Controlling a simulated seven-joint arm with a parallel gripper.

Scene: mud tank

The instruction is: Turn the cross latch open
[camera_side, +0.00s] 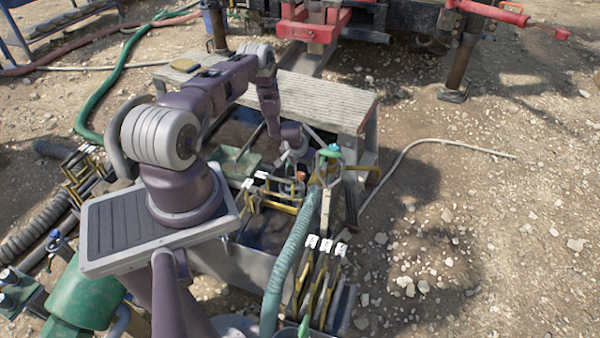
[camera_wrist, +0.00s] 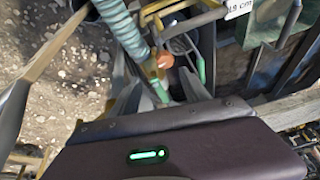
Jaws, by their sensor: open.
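A small orange-red part (camera_wrist: 166,60), possibly the cross latch, shows in the wrist view just beyond my gripper (camera_wrist: 160,92). Its cross shape cannot be made out. In the side view a small orange spot (camera_side: 301,176) shows at the tank's right end, just below my gripper (camera_side: 294,158). My gripper points down there, with its jaws open and apart from each other. Nothing is seen held between them. Whether a finger touches the orange part cannot be told. The fingers are small and partly hidden in the side view.
A ribbed teal hose (camera_side: 290,255) rises right of the tank to a green-topped fitting (camera_side: 330,152) close to my gripper. A slatted grey cover (camera_side: 320,95) lies behind. Yellow-handled tools with white tags (camera_side: 326,246) stand at the front. Stony ground at right is open.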

